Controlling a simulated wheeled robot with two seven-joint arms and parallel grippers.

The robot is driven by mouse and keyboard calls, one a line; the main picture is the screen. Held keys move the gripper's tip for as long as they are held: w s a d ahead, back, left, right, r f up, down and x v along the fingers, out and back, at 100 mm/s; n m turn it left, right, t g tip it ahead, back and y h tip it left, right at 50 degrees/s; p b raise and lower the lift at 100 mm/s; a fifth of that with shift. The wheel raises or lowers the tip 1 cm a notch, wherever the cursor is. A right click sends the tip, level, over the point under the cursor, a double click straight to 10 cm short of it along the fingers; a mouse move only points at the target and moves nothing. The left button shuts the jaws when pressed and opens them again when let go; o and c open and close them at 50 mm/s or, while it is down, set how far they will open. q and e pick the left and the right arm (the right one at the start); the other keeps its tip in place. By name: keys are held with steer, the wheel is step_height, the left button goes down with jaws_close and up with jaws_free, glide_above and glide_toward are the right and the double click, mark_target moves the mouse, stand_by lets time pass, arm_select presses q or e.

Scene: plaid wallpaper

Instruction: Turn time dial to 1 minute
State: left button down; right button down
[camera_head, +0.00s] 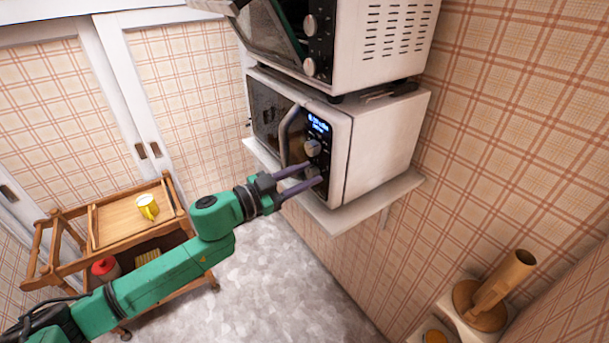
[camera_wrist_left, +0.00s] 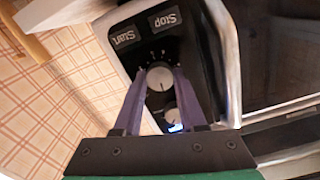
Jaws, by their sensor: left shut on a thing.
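The white microwave (camera_head: 375,150) stands on a wall shelf, with a dark control panel, a lit blue display (camera_head: 318,123) and two round dials. The upper dial (camera_head: 312,148) sits just below the display and is untouched. My left gripper (camera_head: 315,173) reaches the panel from the left, its two fingers shut on the lower dial, one on each side. In the left wrist view, upside down, this lower dial (camera_wrist_left: 159,77) shows between the fingertips, beside the Start and Stop buttons (camera_wrist_left: 145,28). The upper dial also shows there (camera_wrist_left: 173,117). The right gripper is not in view.
A second white appliance (camera_head: 385,45) with its door open stands on top of the microwave. The microwave's door handle (camera_head: 287,135) is close to the left gripper.

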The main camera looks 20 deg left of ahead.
arm_select(q)
steer(key=m, duration=0.4)
steer(key=shift+m+b, duration=0.4)
steer(key=m+b, duration=0.1)
steer(key=m, duration=0.4)
steer(key=shift+m+b, duration=0.3)
steer(key=shift+m, duration=0.1)
steer(key=shift+c, duration=2.3)
jaws_free()
steer(key=shift+s, duration=0.1)
